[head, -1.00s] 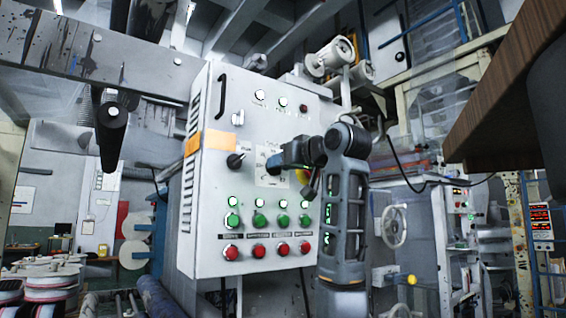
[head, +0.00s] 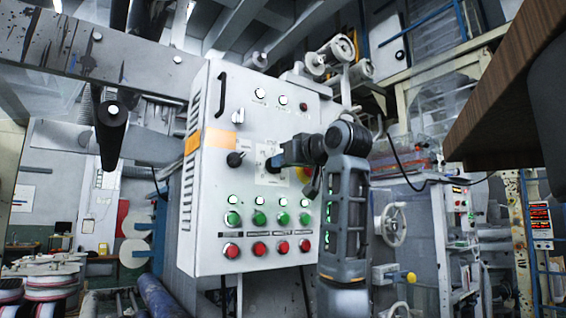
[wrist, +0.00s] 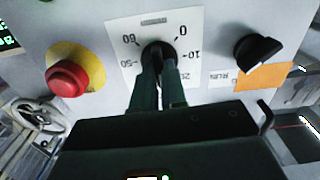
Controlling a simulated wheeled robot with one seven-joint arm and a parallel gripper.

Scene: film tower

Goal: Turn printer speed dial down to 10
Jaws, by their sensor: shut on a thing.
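The printer speed dial (wrist: 156,50) is a dark round knob on a white scale plate (wrist: 132,72) in the wrist view. The scale shows 0 and 10 on the right, 50 and 60 on the left, and a partly covered number at lower right. My gripper (wrist: 160,62) is shut on the dial, with a dark finger on each side of it. The dial's pointer is hidden, so I cannot tell its setting. In the head view my gripper (head: 271,162) reaches the plate on the grey control cabinet (head: 210,180), covering the dial.
A black selector knob (wrist: 258,52) sits beside the plate, and a red mushroom button (wrist: 67,78) on a yellow disc is on the other side. Rows of green buttons (head: 258,219) and red buttons (head: 258,248) lie below. A wooden edge (head: 505,95) overhangs at upper right.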

